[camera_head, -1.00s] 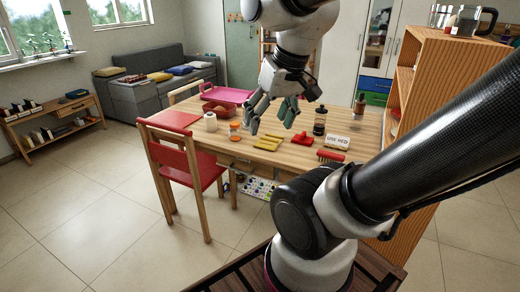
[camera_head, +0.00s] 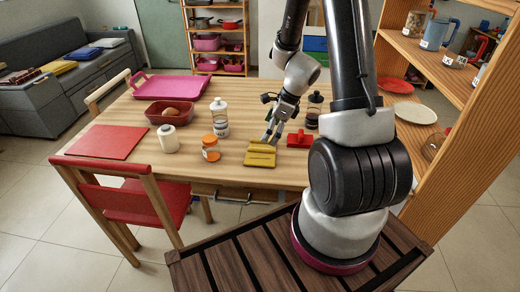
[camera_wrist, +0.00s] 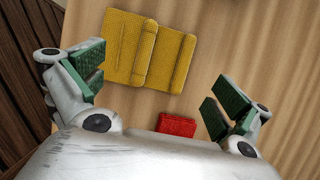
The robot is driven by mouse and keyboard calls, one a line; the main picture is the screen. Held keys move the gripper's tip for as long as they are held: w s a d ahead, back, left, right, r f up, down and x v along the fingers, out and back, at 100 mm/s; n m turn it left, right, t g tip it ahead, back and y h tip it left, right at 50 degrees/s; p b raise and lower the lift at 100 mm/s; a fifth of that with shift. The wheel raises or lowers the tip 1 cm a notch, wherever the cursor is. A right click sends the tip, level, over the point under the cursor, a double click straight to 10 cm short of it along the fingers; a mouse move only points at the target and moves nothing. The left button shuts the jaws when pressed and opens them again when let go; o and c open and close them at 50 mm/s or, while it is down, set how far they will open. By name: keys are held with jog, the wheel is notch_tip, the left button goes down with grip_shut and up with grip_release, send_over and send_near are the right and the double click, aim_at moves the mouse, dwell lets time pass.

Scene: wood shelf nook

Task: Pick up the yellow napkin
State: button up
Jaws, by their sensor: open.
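The yellow napkin (camera_head: 260,154) lies folded on the wooden table near its front edge. In the wrist view the yellow napkin (camera_wrist: 150,52) shows flat, with ridged folds, beyond and between my fingers. My gripper (camera_head: 271,137) is above the table, just behind and right of the napkin in the head view. In the wrist view my gripper (camera_wrist: 155,88) has its green-padded fingers wide apart with nothing between them. The gripper appears apart from the napkin.
A red object (camera_head: 299,139) lies right of the napkin. A dark-topped press (camera_head: 314,110) stands behind right. A wooden shelf (camera_head: 450,75) rises at the right.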

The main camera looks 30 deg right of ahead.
aim_at(263, 144)
jog(key=x, duration=0.6)
jog(key=shift+w+f, duration=0.1)
jog(key=shift+f, duration=0.25)
jog(key=c, duration=0.8)
jog(key=shift+c, duration=0.4)
jog(key=shift+a, duration=0.1)
jog(key=shift+c, duration=0.2)
